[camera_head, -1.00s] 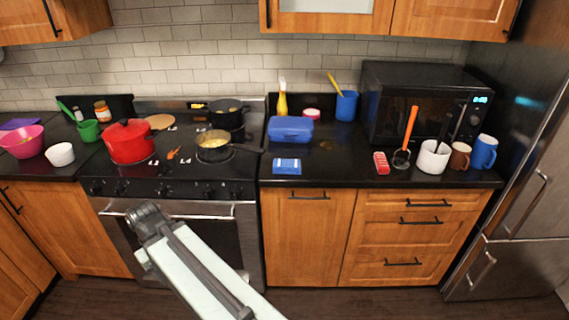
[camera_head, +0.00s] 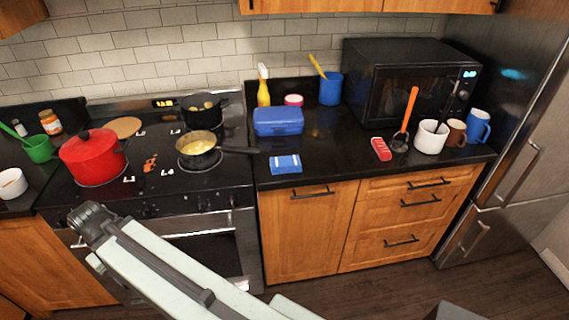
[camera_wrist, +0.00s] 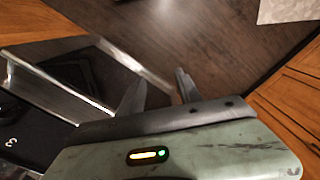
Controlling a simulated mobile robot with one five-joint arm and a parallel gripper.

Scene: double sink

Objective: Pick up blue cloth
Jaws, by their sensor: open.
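A small flat blue item with white marks (camera_head: 285,163) lies on the dark counter near its front edge, just right of the stove. It may be the blue cloth, but its material is hard to tell. My gripper (camera_wrist: 160,82) shows in the wrist view with its two fingers apart and nothing between them. It is over the floor in front of the oven, away from the blue item. The blue item is not in the wrist view. In the head view my arm is low in front of the oven, and the fingers cannot be made out.
A blue box (camera_head: 278,122) stands just behind the blue item. Left is the stove with a red pot (camera_head: 92,157) and a pan (camera_head: 199,145) whose handle reaches over the counter. Right are a red-and-white item (camera_head: 381,149), mugs and a microwave (camera_head: 410,85). The counter between is clear.

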